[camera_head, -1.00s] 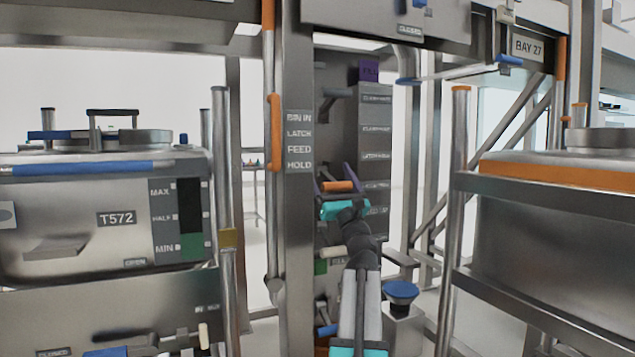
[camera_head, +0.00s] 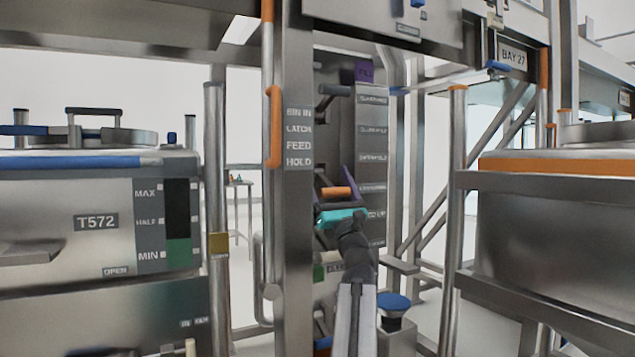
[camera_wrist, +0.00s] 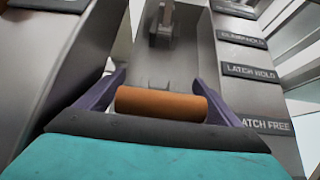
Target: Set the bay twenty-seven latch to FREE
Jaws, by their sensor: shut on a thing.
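The latch handle is an orange cylinder (camera_head: 336,191) on the grey column panel beside the post. In the wrist view the orange handle (camera_wrist: 161,104) lies crosswise between the two purple fingers of my gripper (camera_wrist: 158,98), which are shut on it. My gripper (camera_head: 334,190) also shows in the head view at the end of my arm, below the handle. In the wrist view, a "LATCH FREE" label (camera_wrist: 263,126) is to the right of the handle, with a "LATCH HOLD" label (camera_wrist: 249,73) above it. The latch's mounting behind the handle is partly hidden.
A grey post (camera_head: 297,240) stands close on the left of my arm, with an orange grab bar (camera_head: 274,127). A bin marked T572 (camera_head: 60,255) stands left. A railed bin with an orange edge (camera_head: 560,168) stands right. The BAY 27 sign (camera_head: 513,57) is upper right.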

